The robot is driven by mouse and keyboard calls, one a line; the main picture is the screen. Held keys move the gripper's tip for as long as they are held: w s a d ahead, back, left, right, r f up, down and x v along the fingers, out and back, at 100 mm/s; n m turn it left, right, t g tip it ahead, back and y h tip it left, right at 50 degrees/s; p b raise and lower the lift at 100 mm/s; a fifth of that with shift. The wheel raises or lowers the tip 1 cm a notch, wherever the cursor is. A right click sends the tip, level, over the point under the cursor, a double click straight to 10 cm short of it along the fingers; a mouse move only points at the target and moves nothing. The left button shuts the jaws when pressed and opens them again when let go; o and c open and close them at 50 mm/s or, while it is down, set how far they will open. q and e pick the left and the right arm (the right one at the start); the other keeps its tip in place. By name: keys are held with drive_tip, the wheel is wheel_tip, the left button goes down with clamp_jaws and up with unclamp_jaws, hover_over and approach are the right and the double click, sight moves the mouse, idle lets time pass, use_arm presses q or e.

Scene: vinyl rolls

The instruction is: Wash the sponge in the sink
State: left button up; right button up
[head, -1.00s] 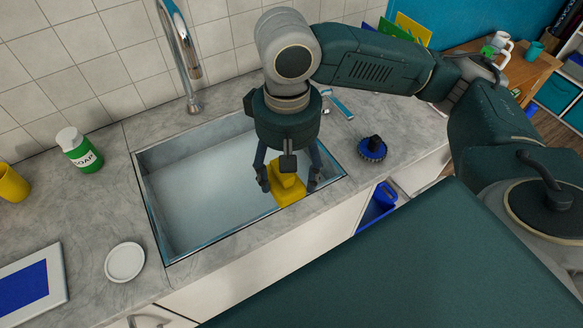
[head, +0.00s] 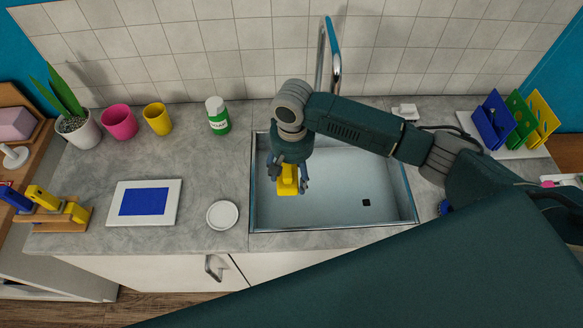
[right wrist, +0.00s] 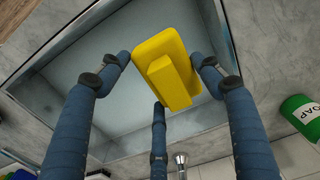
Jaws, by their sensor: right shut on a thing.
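The yellow sponge (head: 288,187), a block with a raised grip, is held by my right gripper (head: 287,179) over the left part of the sink (head: 345,190). In the right wrist view the fingers close around the sponge (right wrist: 165,60), with the basin behind it. Whether the sponge touches the basin floor cannot be told. The metal faucet (head: 335,72) stands behind the sink, partly hidden by my right arm. My left gripper is not in view.
A green-and-white soap bottle (head: 218,117) stands behind left of the sink. A round white dish (head: 222,215) lies close to its left rim. A white-and-blue tablet-like board (head: 145,203) is further left. Coloured boards in a rack (head: 505,125) are at right.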

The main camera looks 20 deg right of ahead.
drive_tip(key=shift+d, duration=0.1)
drive_tip(key=shift+s+f, duration=0.1)
drive_tip(key=shift+f, duration=0.45)
use_arm(q)
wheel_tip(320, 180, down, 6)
drive_tip(key=b, duration=0.6)
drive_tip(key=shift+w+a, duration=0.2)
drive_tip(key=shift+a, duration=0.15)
use_arm(e)
drive_tip(key=shift+f, duration=8.3)
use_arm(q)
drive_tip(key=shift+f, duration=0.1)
